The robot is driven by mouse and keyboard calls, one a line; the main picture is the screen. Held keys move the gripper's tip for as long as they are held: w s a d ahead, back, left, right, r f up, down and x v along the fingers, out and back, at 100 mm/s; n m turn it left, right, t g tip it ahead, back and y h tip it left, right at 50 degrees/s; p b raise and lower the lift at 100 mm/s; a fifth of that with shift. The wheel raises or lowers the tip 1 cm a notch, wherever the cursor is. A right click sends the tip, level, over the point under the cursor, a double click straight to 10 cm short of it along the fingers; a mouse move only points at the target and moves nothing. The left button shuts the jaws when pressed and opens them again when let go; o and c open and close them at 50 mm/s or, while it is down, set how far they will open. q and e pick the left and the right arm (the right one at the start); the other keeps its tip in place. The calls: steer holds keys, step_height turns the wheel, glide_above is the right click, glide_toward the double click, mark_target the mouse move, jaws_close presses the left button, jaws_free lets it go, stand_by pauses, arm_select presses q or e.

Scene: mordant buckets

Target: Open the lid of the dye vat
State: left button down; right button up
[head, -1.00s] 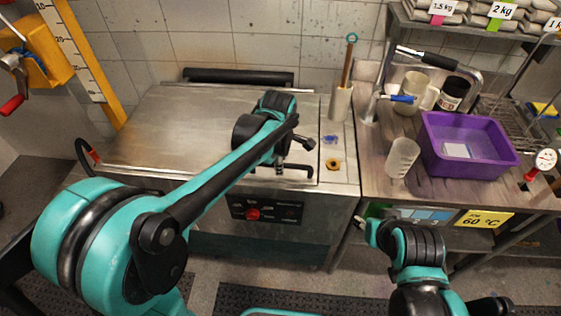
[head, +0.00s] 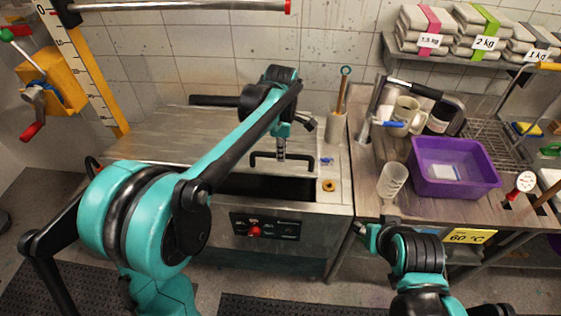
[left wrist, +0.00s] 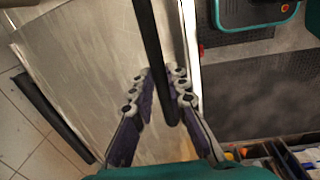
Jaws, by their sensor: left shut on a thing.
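The dye vat (head: 300,252) is a steel box with a control panel on its front. Its flat steel lid (head: 165,137) is tilted up at the front, and a dark opening (head: 265,187) shows under the front edge. The black bar handle (head: 262,156) is on the lid's front. My left gripper (head: 281,151) is shut on this handle. In the left wrist view, the fingers (left wrist: 161,80) lie on both sides of the black handle (left wrist: 150,35). My right gripper (head: 364,232) is low before the right table; its fingers are too small to judge.
A purple tub (head: 455,165), a clear beaker (head: 392,180) and jugs stand on the right table. A holder with a wooden-handled tool (head: 341,95) is at the vat's back right. A yellow crank box (head: 52,82) is on the left wall.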

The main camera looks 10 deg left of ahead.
arm_select(q)
steer(key=w+r+p, duration=0.8)
steer(key=r, duration=0.4)
steer(key=shift+w+r, duration=0.2)
steer(key=shift+w, duration=0.05)
